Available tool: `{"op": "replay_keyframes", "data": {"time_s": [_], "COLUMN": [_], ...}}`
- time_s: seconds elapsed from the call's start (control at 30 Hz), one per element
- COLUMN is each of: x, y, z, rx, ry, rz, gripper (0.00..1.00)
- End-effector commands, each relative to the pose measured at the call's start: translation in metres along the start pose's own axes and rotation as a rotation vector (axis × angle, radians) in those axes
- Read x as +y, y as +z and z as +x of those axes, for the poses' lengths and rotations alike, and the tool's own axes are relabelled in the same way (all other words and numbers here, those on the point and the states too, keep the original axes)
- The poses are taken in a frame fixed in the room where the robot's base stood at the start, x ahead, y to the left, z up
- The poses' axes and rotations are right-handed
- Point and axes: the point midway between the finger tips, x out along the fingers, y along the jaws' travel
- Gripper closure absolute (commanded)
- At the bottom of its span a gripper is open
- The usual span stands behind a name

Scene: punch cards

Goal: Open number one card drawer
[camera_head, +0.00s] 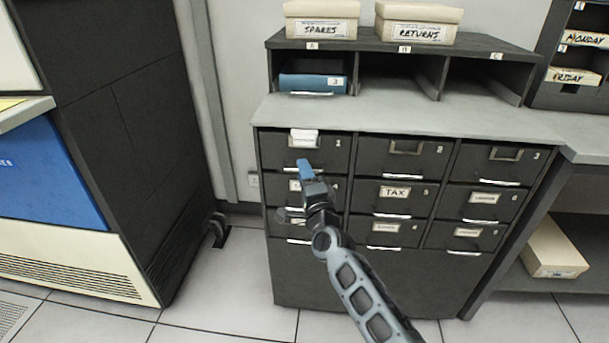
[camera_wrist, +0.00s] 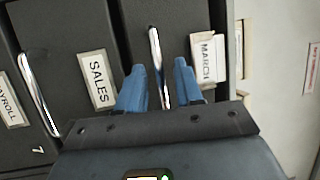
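The number one card drawer (camera_head: 325,158) is at the top left of the dark cabinet and looks shut. Its label MARCH (camera_wrist: 208,60) shows in the wrist view, with a white card in the holder. Its silver bar handle (camera_wrist: 154,46) lies below that label and runs between my two blue fingertips. My gripper (camera_head: 303,165) is open in front of this drawer, one finger on each side of the handle. Whether the fingers touch the handle I cannot tell.
The SALES drawer (camera_wrist: 98,80) sits directly below, with the PAYROLL drawer (camera_wrist: 14,101) under it. Other drawers, such as TAX (camera_head: 395,193), are to the right. A grey countertop (camera_head: 400,115) overhangs above. A dark machine (camera_head: 120,130) stands left; the floor between is clear.

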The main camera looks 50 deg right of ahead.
Motion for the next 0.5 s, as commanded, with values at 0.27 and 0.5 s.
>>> {"op": "replay_keyframes", "data": {"time_s": [0.27, 0.5], "x": [-0.0001, 0.0], "y": [0.0002, 0.0002], "z": [-0.0004, -0.0005], "rx": [0.0, 0.0], "ry": [0.0, 0.0], "rz": [0.0, 0.0], "gripper": [0.86, 1.0]}}
